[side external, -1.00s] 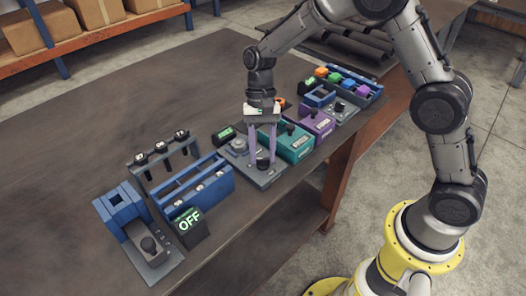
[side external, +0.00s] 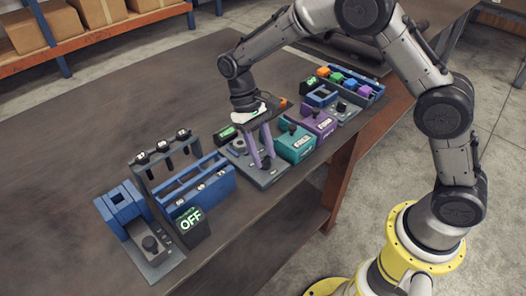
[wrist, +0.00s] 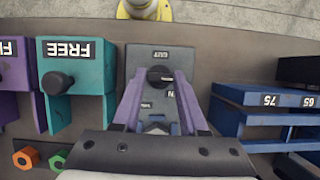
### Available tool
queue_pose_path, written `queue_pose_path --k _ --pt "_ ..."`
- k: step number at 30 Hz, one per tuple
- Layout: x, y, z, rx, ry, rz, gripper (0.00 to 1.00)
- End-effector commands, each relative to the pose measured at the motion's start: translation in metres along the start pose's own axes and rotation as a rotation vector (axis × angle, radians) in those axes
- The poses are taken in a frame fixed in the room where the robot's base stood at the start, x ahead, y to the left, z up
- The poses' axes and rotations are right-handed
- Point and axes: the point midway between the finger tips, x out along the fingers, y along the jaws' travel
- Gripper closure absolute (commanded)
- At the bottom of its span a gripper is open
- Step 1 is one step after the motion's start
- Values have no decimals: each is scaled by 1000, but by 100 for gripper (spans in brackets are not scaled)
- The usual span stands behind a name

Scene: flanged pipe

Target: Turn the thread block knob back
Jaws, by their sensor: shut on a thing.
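The thread block is a grey plate (side external: 272,179) in the middle of the bench's row of fixtures. It also shows in the wrist view (wrist: 160,56), with small white labels, one reading CUT. Its black knob (wrist: 160,76) stands near the plate's middle in the wrist view, with a light mark on top. My gripper (side external: 265,160) has purple fingers that reach down tilted to the plate. The fingers are shut on the knob (side external: 266,164), one on each side, and partly hide it in the side view.
A teal box (side external: 296,146) marked FREE and a purple box (side external: 318,125) stand close on one side. A blue rack (side external: 205,182) stands close on the other. A black sign reading OFF (side external: 190,221) and a blue fixture (side external: 124,203) are further left. The bench's far left is clear.

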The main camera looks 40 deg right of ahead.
Motion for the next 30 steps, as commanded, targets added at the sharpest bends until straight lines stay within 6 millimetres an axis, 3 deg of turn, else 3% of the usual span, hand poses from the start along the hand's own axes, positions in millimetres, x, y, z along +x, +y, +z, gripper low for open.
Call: queue_pose_path --k 16,17,21,30 --pt "-2 0 0 -27 5 11 100" --pt "-2 0 0 -27 5 11 56" --pt "-2 0 0 -26 4 10 31" --pt "-1 0 0 -26 2 11 28"
